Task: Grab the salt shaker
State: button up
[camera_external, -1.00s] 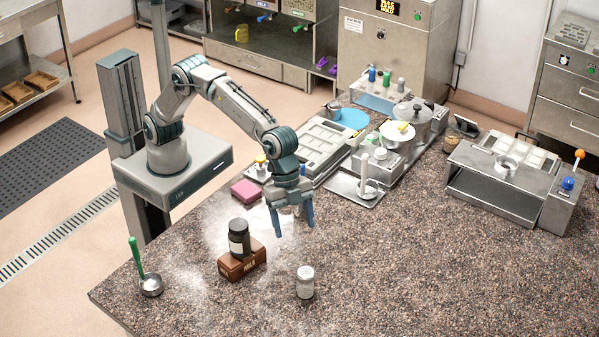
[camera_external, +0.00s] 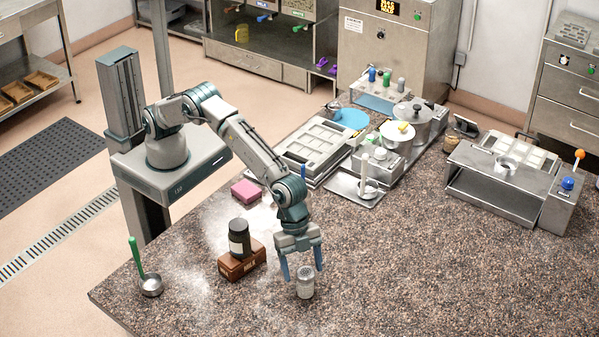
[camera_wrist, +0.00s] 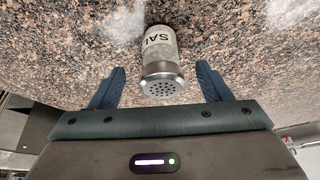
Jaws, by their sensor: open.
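The salt shaker (camera_external: 305,284) is a small clear jar with a perforated metal cap, upright on the speckled stone counter. In the wrist view the salt shaker (camera_wrist: 161,62) shows its cap and part of a "SAL" label. My gripper (camera_external: 303,275) is open just above and around the top of the shaker. In the wrist view the blue fingers of my gripper (camera_wrist: 161,85) stand on both sides of the cap, with a gap on each side. The gripper is empty.
A dark jar (camera_external: 239,238) stands on a brown box (camera_external: 241,263) left of the shaker. A ladle (camera_external: 151,284) with a green handle lies farther left. A pink block (camera_external: 246,191) lies behind. The counter to the right of the shaker is clear.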

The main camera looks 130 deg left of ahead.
aim_at(306, 279)
jog(key=shift+p+x, duration=0.65)
jog(key=shift+x, duration=1.4)
jog(key=shift+w+r, duration=0.1)
jog(key=shift+w, duration=0.05)
jog(key=c, duration=1.1)
jog(key=shift+r, duration=0.1)
